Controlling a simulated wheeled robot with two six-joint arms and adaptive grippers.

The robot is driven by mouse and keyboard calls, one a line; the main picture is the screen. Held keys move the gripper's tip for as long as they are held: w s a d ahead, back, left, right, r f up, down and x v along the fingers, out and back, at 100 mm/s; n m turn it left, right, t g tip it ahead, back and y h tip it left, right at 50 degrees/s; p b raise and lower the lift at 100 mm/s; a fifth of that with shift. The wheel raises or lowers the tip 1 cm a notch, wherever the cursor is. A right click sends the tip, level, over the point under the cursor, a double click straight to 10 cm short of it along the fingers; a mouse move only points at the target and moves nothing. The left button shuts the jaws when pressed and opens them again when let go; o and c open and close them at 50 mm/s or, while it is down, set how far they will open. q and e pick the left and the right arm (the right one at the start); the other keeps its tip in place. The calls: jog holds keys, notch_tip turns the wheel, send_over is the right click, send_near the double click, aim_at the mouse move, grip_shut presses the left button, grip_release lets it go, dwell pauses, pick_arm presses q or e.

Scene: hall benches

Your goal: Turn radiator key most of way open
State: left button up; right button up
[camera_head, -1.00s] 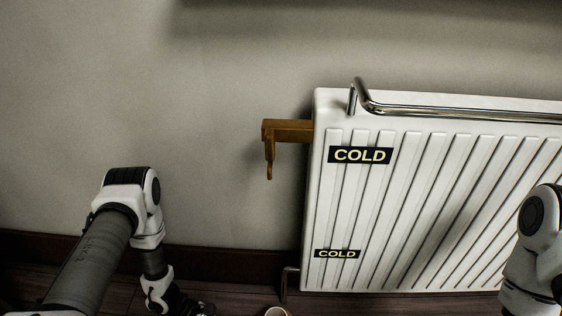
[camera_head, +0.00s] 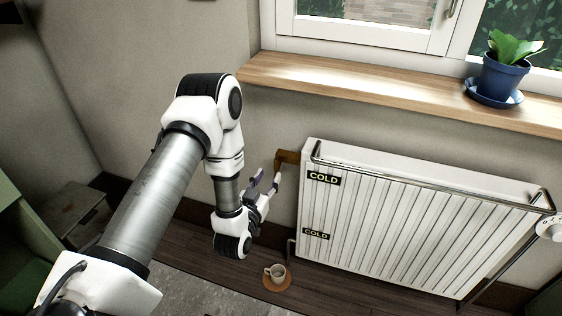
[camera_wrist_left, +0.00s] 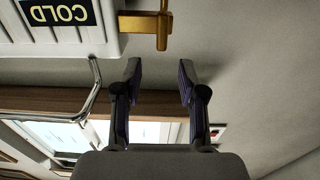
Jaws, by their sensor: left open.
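The brass radiator key (camera_head: 288,157) sticks out from the upper left side of the white radiator (camera_head: 400,220). In the left wrist view the key (camera_wrist_left: 163,30) shows as a short bar with a crosspiece, above the fingertips. My left gripper (camera_head: 267,180) is open and empty, close to the key at its lower left. In the left wrist view its two fingers (camera_wrist_left: 159,68) are spread, apart from the key. The key's lower part is partly hidden by the gripper in the head view. My right gripper is out of view.
A chrome rail (camera_head: 430,178) runs along the radiator top. A wooden sill (camera_head: 370,90) above holds a potted plant (camera_head: 502,75). A white dial (camera_head: 550,228) is at the right.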

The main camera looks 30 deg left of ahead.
aim_at(276, 163)
pick_arm(q)
jog(key=x, duration=0.7)
jog(key=shift+w+a+f+b, duration=0.15)
jog(key=shift+w+f+b, duration=0.1)
jog(key=shift+b, duration=0.05)
grip_shut()
